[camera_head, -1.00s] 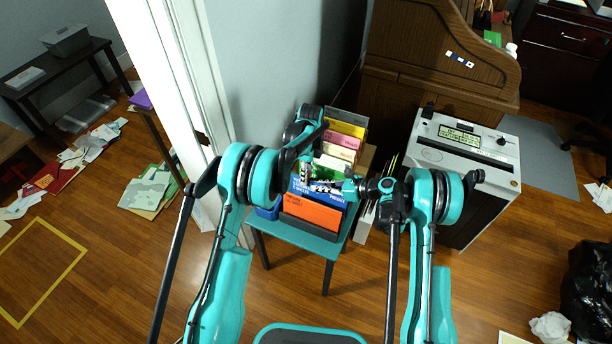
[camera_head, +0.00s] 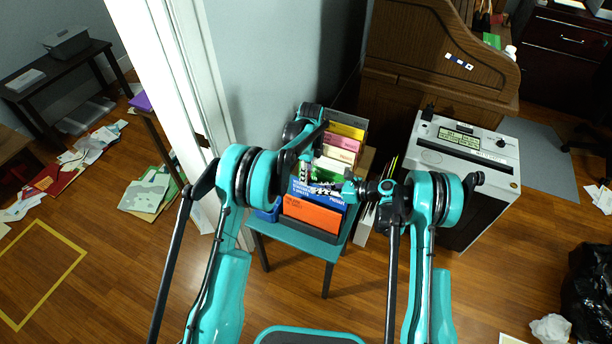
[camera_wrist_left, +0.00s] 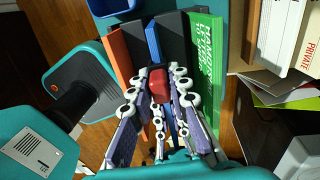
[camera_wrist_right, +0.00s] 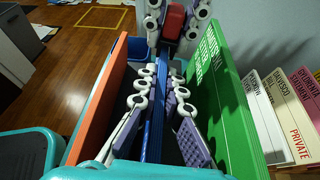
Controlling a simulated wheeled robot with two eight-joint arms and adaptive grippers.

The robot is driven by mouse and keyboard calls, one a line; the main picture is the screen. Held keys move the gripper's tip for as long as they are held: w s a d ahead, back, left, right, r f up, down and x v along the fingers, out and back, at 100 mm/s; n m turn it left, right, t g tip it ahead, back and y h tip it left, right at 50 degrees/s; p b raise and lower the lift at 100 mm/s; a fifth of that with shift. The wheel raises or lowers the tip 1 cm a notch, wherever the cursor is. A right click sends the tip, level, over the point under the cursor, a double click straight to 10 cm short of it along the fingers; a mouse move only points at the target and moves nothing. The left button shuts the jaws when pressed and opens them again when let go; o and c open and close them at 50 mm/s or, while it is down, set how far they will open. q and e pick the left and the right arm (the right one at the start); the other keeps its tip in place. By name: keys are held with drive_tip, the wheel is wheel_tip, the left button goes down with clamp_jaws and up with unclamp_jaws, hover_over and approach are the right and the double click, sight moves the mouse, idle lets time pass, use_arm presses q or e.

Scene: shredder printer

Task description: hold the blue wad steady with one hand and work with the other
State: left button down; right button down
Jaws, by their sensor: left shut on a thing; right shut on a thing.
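The blue wad (camera_head: 318,190) stands upright in a rack between an orange folder (camera_head: 312,214) and a green folder (camera_head: 328,172). It shows edge-on as a narrow blue strip in the right wrist view (camera_wrist_right: 154,125) and left wrist view (camera_wrist_left: 153,45). My right gripper (camera_wrist_right: 160,80) is shut on the wad's upper edge. My left gripper (camera_wrist_left: 170,78) is shut on a small red object (camera_wrist_left: 186,88) above the rack, close to the wad. The red object also shows in the right wrist view (camera_wrist_right: 173,22). Whether it touches the wad I cannot tell.
The rack sits on a small teal table (camera_head: 325,250). Several labelled folders (camera_head: 345,140) stand behind. A white shredder-like machine (camera_head: 465,150) is at right, a wooden desk (camera_head: 430,50) behind. A white door frame (camera_head: 170,90) stands close at left.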

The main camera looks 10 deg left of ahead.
use_arm(q)
drive_tip(key=shift+r, duration=0.6)
idle(0.3)
drive_tip(key=c, duration=2.1)
unclamp_jaws()
clamp_jaws()
drive_tip(key=shift+w+d+r, duration=0.1)
drive_tip(key=shift+w+r, duration=0.1)
drive_tip(key=shift+r, duration=1)
use_arm(e)
drive_tip(key=c, duration=1.6)
unclamp_jaws()
